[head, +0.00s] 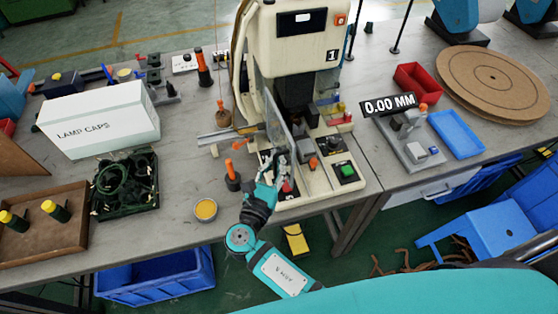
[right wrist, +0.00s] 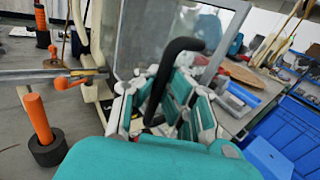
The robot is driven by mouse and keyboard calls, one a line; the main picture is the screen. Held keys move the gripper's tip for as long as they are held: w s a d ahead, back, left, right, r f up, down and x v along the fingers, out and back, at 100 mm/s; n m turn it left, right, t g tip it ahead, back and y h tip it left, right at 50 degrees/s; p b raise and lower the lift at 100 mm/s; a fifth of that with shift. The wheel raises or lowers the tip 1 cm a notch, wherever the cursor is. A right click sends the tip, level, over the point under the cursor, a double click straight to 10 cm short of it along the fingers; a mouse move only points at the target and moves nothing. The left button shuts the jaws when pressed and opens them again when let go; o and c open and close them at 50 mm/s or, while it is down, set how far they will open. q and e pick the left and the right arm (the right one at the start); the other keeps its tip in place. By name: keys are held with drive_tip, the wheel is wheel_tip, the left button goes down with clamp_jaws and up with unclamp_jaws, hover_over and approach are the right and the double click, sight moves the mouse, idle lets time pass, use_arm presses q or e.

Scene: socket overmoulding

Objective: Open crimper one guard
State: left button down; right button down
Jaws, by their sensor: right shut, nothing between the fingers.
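Crimper one (head: 300,65) is the cream machine marked 1 on the bench. Its guard (head: 277,118) is a clear framed panel, standing at an angle at the left of the tooling, which shows uncovered to its right. In the right wrist view the guard's pane (right wrist: 150,35) fills the upper middle. A black curved handle (right wrist: 172,68) stands in front of it, at my fingers. My right gripper (head: 279,172) is at the guard's lower end, shut with nothing between its fingers; it also shows in the right wrist view (right wrist: 165,95). Contact with the handle is unclear. My left gripper is out of view.
An orange-handled tool (head: 231,170) stands left of my right gripper, and a yellow-filled cup (head: 206,209) is near the bench's front edge. A green button box (head: 346,172) is to the right. A lamp caps box (head: 98,120) is farther left.

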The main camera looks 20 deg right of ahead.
drive_tip(key=shift+s+a+f, duration=0.1)
drive_tip(key=shift+a+f, duration=0.1)
drive_tip(key=shift+a, duration=0.15)
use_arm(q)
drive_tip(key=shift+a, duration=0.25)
use_arm(e)
drive_tip(key=shift+a+f, duration=0.1)
drive_tip(key=shift+a, duration=0.6)
drive_tip(key=c, duration=2)
unclamp_jaws()
drive_tip(key=o, duration=0.6)
drive_tip(key=shift+s+r, duration=0.1)
drive_tip(key=shift+r, duration=0.15)
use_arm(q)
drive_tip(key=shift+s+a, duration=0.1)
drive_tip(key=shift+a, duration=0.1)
use_arm(e)
drive_tip(key=shift+w, duration=0.2)
drive_tip(key=shift+r, duration=0.1)
